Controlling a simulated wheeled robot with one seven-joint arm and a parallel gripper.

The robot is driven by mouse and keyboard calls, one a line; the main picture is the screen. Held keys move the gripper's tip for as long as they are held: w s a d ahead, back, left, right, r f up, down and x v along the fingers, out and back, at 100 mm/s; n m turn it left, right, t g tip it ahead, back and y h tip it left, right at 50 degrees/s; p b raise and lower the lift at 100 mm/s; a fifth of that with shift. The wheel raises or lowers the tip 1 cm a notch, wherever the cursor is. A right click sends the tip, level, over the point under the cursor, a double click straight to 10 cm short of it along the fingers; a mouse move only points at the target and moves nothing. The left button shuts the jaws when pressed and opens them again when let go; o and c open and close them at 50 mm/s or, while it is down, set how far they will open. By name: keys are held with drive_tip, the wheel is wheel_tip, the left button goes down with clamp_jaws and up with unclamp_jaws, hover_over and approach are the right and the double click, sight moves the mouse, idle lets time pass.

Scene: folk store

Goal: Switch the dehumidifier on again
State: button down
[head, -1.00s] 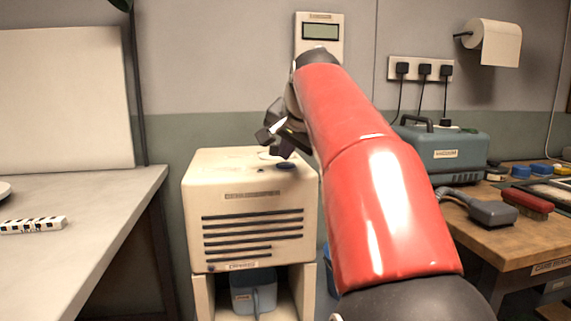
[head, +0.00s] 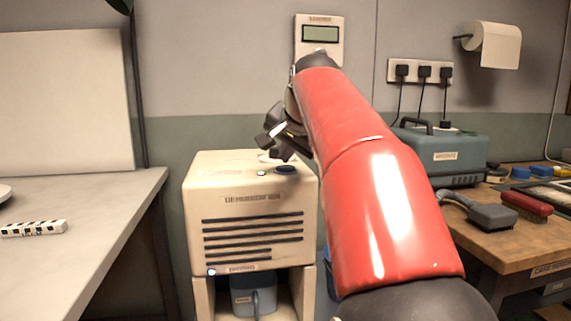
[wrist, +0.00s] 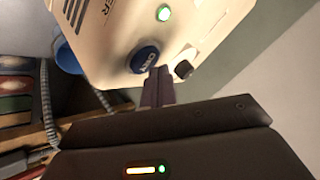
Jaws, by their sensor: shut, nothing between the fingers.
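The cream dehumidifier (head: 252,220) stands against the wall between the two benches, with dark slots on its front. On its top are a dark blue button (head: 287,170) and a small lamp (head: 261,173) that is lit. In the wrist view the lamp (wrist: 163,13) glows green beside the blue button (wrist: 145,58), and a dark knob (wrist: 183,69) sits on the other side. A small light (head: 212,272) low on the front is lit. My gripper (head: 282,153) is shut and empty, its fingertips (wrist: 158,72) right at the button's edge; I cannot tell whether they touch.
A blue water tank (head: 250,298) sits in the opening below. A grey bench (head: 70,205) is at left. The wooden bench (head: 520,240) at right holds a teal box (head: 450,155) and a red brush (head: 527,205). A display panel (head: 320,45) hangs on the wall.

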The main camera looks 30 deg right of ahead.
sight(287, 169)
wheel_tip(287, 169, up, 4)
drive_tip(key=p, duration=0.4)
drive_tip(key=shift+r, duration=0.15)
drive_tip(key=shift+r+p, duration=0.45)
drive_tip(key=shift+r, duration=0.4)
drive_tip(key=shift+a+f, duration=0.1)
drive_tip(key=s+a+f+n+g, duration=0.1)
drive_tip(key=s+a+f+n, duration=0.4)
drive_tip(key=s+a+f, duration=0.55)
drive_tip(key=s+a+f+n+g, duration=0.1)
drive_tip(key=s+a+f+n, duration=0.1)
drive_tip(key=s+f, duration=0.5)
drive_tip(key=s+a+f+n+g+y, duration=0.1)
drive_tip(key=s+f+n, duration=0.3)
drive_tip(key=s+f, duration=0.4)
wheel_tip(287, 169, down, 5)
drive_tip(key=shift+a+y, duration=0.3)
drive_tip(key=shift+a, duration=0.5)
